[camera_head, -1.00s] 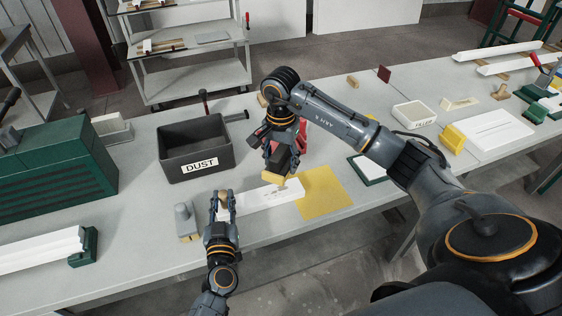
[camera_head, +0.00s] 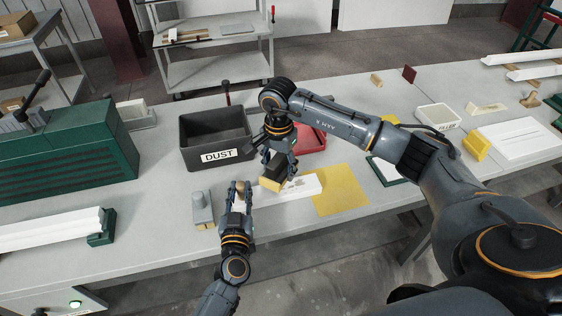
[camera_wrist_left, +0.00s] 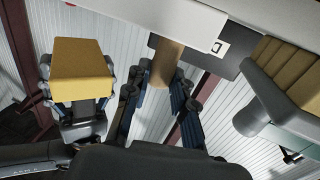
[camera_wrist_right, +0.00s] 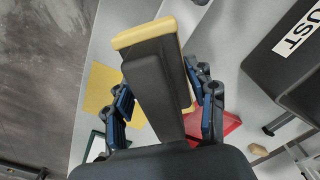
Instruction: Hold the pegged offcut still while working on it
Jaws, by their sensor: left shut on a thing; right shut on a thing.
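The white offcut (camera_head: 305,186) lies flat on the grey bench, with dark marks on its top; its left part is covered by my grippers. My left gripper (camera_head: 240,190) is shut on the wooden peg (camera_head: 240,187) at the offcut's left end. The peg (camera_wrist_left: 165,62) also shows between the fingers in the left wrist view. My right gripper (camera_head: 278,158) is shut on a sanding block (camera_head: 273,172), black above with a yellow pad. The block (camera_wrist_right: 160,90) fills the middle of the right wrist view. It sits over the offcut's middle; I cannot tell whether it touches.
A yellow sheet (camera_head: 341,190) lies right of the offcut. The black DUST bin (camera_head: 216,136) and a red tray (camera_head: 311,138) stand behind. A grey knobbed tool (camera_head: 202,210) stands close left of my left gripper. The bench front before the offcut is clear.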

